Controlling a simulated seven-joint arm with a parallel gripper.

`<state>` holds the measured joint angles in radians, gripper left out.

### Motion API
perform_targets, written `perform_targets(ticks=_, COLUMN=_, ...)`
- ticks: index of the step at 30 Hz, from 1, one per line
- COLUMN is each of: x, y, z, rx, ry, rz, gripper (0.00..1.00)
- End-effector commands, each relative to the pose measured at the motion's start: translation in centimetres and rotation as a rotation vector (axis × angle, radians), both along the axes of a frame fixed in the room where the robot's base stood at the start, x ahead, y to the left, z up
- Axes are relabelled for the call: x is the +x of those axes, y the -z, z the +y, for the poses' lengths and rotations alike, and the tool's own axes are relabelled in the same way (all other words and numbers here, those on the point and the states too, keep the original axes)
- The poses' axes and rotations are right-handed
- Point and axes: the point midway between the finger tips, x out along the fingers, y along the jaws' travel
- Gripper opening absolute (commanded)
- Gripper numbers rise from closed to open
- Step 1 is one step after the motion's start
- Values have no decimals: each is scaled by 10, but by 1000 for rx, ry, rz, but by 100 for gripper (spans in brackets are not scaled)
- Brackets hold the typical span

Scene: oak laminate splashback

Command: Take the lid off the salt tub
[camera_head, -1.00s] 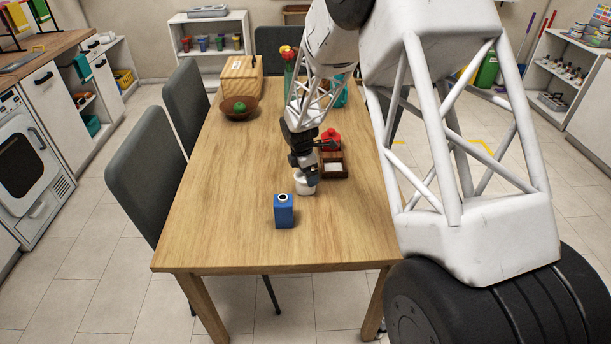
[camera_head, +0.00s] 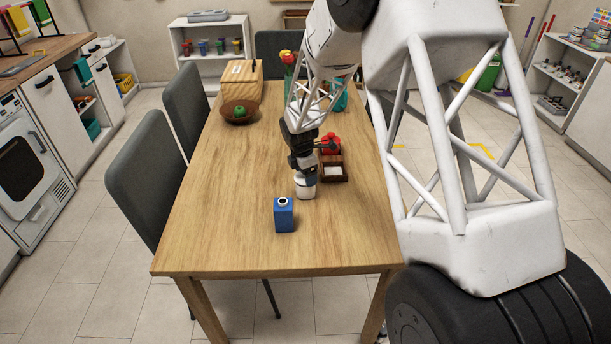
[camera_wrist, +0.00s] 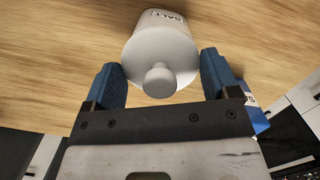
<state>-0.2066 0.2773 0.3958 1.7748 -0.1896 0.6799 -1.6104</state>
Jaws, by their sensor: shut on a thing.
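The salt tub (camera_wrist: 168,19) is white, with SALT lettered on its side. In the wrist view its round white lid (camera_wrist: 150,50) with a ball knob faces me. My gripper (camera_wrist: 162,62) has one blue finger on each side of the lid, shut on it. I see no clear gap between lid and tub, so I cannot tell whether they are apart. In the head view the tub (camera_head: 305,192) stands on the table under my gripper (camera_head: 304,175), and its upper part is partly hidden.
A blue box (camera_head: 284,216) stands just in front of the tub on the wooden table (camera_head: 220,230). A bowl (camera_head: 240,118) sits farther back. The table's left front is clear.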

Motion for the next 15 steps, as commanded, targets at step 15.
perform_targets(ticks=15, x=-43, y=-30, z=-8, rx=0, ry=0, rz=-1, gripper=59)
